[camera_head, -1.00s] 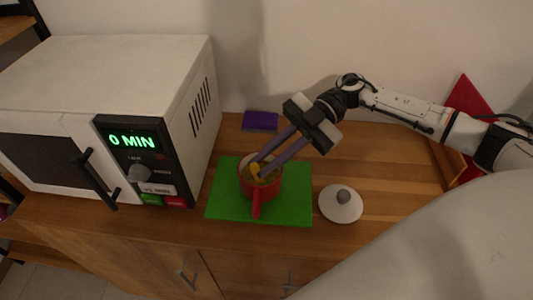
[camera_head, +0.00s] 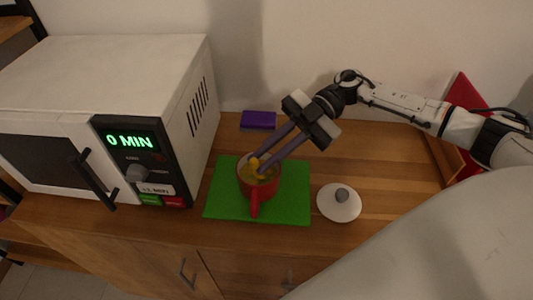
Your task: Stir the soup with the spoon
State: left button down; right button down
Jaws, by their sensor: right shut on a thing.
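A red pot (camera_head: 257,190) with its handle toward me stands on a green mat (camera_head: 291,203). Yellowish soup (camera_head: 264,178) shows inside it. My right gripper (camera_head: 256,172) reaches down from the upper right, its long fingers at the pot's opening. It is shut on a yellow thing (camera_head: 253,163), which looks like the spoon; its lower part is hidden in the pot. My left gripper is not in view.
A white lid (camera_head: 339,203) with a grey knob lies right of the mat. A white microwave (camera_head: 98,110) reading 0 MIN stands at the left. A purple block (camera_head: 258,120) lies behind the mat. Bare wooden counter lies behind the lid.

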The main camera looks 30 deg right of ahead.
notch_tip(320, 180, up, 7)
jog(key=s+a, duration=0.2)
jog(key=shift+s, duration=0.35)
dwell(0.5)
notch_tip(320, 180, up, 5)
jog(key=shift+f, duration=0.1)
dwell(0.4)
jog(key=shift+a, duration=0.15)
dwell(0.3)
